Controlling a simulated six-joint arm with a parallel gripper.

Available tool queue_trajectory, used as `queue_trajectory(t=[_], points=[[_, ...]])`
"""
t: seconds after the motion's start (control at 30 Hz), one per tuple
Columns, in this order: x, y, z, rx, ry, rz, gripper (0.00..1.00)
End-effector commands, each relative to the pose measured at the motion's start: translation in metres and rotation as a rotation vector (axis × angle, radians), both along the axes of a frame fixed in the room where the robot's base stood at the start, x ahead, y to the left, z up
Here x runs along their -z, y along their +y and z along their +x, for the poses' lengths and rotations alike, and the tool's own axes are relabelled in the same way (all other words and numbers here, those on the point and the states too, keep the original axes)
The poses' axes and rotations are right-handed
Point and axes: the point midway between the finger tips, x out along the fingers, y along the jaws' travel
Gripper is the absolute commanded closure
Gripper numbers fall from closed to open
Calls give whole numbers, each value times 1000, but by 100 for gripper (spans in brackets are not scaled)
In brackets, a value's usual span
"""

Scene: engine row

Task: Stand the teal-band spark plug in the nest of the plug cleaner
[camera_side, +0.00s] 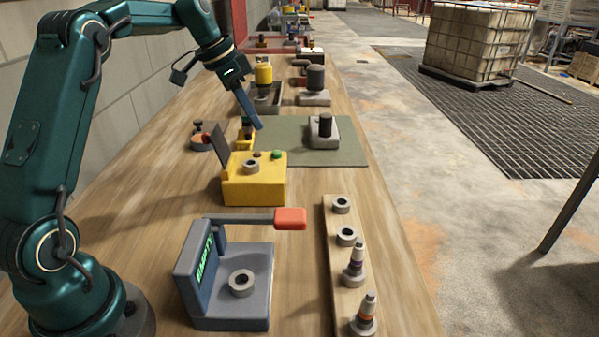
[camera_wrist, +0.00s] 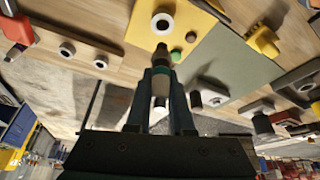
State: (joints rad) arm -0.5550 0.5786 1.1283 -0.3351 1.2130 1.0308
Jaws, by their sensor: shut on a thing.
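My gripper (camera_wrist: 160,75) is shut on the teal-band spark plug (camera_wrist: 160,88), its pale body and teal band between the fingers and its dark end pointing up in the wrist view. In the side view my gripper (camera_side: 255,122) hangs above the bench behind the yellow box; the plug cannot be made out there. The yellow box (camera_side: 240,188), which looks like the plug cleaner, has a grey ring nest (camera_side: 250,166), a green button and a brown button. The nest looks empty and also shows in the wrist view (camera_wrist: 162,22), beyond the plug's end and apart from it.
A dark upright flap (camera_side: 207,150) stands at the box's left. In front is a grey device (camera_side: 232,310) reading EMPTY, with a red-ended arm (camera_side: 290,218). A wooden rack (camera_side: 338,262) holds two plugs and two empty rings. A green mat (camera_side: 345,145) lies behind.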

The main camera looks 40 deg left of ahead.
Motion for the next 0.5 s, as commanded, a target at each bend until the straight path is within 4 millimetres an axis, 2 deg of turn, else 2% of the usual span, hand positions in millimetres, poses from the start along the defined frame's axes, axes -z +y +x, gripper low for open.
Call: queue_trajectory(t=[0.5], points=[[24,0,0,1,1,0,100]])
